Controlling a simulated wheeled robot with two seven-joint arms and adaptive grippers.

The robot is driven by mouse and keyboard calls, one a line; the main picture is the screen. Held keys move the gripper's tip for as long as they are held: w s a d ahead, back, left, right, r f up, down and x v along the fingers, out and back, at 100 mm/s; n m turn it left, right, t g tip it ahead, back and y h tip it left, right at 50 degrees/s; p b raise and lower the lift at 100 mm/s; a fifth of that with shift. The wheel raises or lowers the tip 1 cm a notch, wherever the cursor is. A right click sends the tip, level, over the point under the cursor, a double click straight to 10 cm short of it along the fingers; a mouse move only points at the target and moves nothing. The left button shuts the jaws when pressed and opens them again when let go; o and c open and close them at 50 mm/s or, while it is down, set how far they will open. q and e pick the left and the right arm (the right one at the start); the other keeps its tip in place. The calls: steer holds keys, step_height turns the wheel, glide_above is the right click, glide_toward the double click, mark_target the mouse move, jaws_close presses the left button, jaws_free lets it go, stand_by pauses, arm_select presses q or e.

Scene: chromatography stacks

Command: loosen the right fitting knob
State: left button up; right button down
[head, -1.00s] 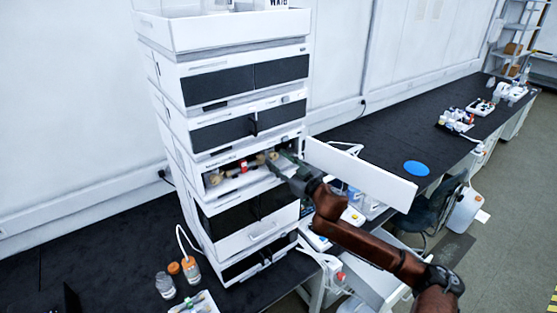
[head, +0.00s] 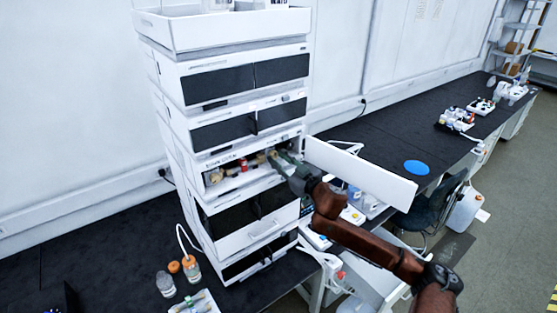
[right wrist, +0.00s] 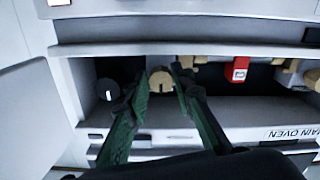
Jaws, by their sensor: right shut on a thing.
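The right fitting knob (right wrist: 161,82) is a round brass-coloured knob with a dark slot, inside the open compartment of the white oven module (head: 228,158). In the right wrist view the picture is upside down, and the knob sits between the two green fingers. My right gripper (right wrist: 161,78) is shut on it, with one finger on each side. In the head view, the right gripper (head: 275,158) reaches into the right end of the compartment and partly hides the knob. My left gripper is not in view.
A black knob (right wrist: 108,89) sits close beside the gripper. A red part (right wrist: 237,72) and more brass fittings (right wrist: 289,66) fill the compartment. The white door (head: 360,172) stands open, close behind my right arm. Bottles (head: 165,284) stand on the bench at lower left.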

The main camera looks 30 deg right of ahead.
steer(key=shift+n, duration=0.3)
steer(key=shift+r+n+p, duration=0.15)
steer(key=shift+n+p, duration=0.5)
steer(key=shift+n, duration=0.25)
steer(key=n+p, duration=0.1)
steer(key=n, duration=0.1)
steer(key=shift+d+n, duration=0.1)
steer(key=shift+n, duration=0.2)
steer(key=n+p, duration=0.2)
steer(key=n, duration=0.4)
steer(key=shift+d, duration=0.1)
steer(key=n+p, duration=0.1)
steer(key=n, duration=0.5)
steer(key=shift+r+n+p, duration=0.1)
steer(key=shift+n+p, duration=0.2)
steer(key=n+p, duration=0.1)
steer(key=n, duration=0.4)
steer(key=shift+n, duration=0.3)
